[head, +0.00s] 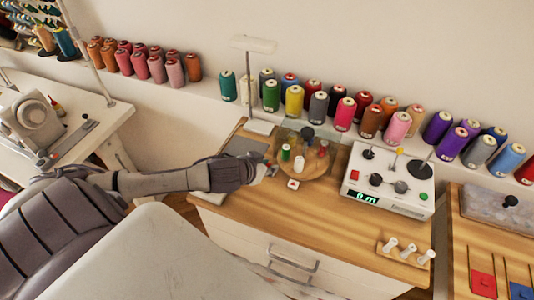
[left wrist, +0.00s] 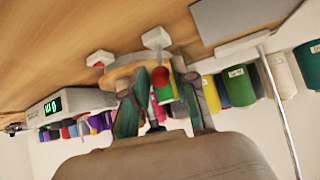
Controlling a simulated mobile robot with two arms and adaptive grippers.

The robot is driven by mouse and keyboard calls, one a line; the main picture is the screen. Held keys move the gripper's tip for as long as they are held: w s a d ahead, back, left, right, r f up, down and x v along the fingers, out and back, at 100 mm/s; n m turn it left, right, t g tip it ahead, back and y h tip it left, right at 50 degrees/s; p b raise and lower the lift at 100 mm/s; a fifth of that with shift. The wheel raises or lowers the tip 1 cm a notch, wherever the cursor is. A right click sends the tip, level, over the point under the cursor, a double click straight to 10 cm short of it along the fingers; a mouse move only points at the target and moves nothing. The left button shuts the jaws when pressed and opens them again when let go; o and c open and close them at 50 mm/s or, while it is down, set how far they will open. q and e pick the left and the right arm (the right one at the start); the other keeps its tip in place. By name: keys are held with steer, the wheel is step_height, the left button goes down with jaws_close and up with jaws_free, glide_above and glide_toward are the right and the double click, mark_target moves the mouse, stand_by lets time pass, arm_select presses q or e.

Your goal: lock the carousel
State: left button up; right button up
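The carousel (head: 306,169) is a round wooden disc on the wooden table, with small green (head: 285,152), white (head: 298,163) and red spools on it and a clear panel around it. A black knob (head: 307,133) stands at its top. My left gripper (head: 268,171) is at the carousel's left edge. In the left wrist view its dark fingers (left wrist: 165,98) are spread apart, with a red ball (left wrist: 160,76) and a green spool (left wrist: 163,93) showing between them. I cannot tell whether they touch anything. The carousel's edge (left wrist: 125,72) lies just beyond. My right gripper is not in view.
A white block with a red mark (head: 293,184) sits in front of the carousel. A white box with dials and a green display (head: 388,180) stands to its right. Large thread spools (head: 293,100) line the shelf behind.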

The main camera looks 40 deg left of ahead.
arm_select(q)
steer(key=shift+o, duration=0.9)
steer(key=v, duration=1.2)
